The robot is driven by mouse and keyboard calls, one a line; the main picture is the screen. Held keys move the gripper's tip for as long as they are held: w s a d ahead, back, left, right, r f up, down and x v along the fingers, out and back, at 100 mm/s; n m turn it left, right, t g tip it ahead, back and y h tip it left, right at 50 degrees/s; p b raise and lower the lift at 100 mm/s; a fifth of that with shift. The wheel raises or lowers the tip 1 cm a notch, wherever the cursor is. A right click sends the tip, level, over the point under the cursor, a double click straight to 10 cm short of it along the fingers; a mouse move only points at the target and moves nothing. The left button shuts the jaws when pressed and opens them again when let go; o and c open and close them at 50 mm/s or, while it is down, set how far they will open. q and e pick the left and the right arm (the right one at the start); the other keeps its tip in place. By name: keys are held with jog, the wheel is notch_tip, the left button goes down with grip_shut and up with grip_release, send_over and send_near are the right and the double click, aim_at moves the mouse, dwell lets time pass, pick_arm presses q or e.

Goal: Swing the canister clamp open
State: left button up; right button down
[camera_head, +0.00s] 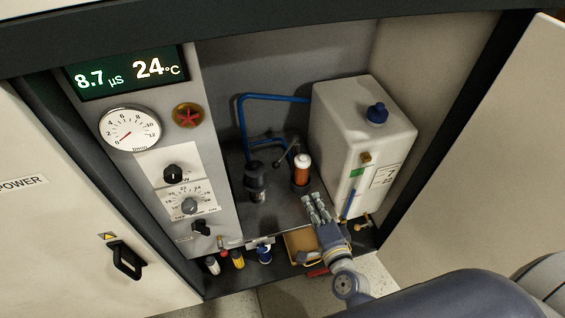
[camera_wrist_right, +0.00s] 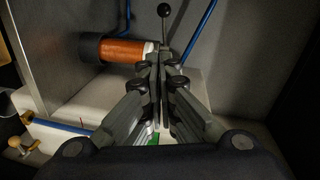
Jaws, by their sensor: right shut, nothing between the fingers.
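The orange canister (camera_head: 302,171) with a white cap stands upright in a dark holder inside the cabinet, left of the white tank. In the right wrist view the orange canister (camera_wrist_right: 122,50) lies across the upper left. A thin lever with a black ball knob (camera_wrist_right: 164,10) rises beside the canister's white end; it may be the clamp handle. My right gripper (camera_head: 315,205) is in front of and below the canister, apart from it. Its fingers (camera_wrist_right: 158,60) are shut and empty, with the tips near the lever's base; contact cannot be told. My left gripper is out of view.
The white tank (camera_head: 340,130) with a blue cap stands right of the canister. A dark cylinder (camera_head: 256,180) stands to its left, with blue tubing (camera_head: 270,97) behind. A control panel (camera_head: 180,150) is at left. Small bottles (camera_head: 237,259) and a tan box (camera_head: 300,244) sit low in front.

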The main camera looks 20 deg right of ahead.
send_near(286, 153)
jog(key=w, duration=0.1)
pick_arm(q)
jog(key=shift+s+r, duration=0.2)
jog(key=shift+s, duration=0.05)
pick_arm(e)
jog(key=shift+w+a+f, duration=0.5)
jog(key=shift+w+a, duration=0.05)
jog(key=shift+w, duration=0.05)
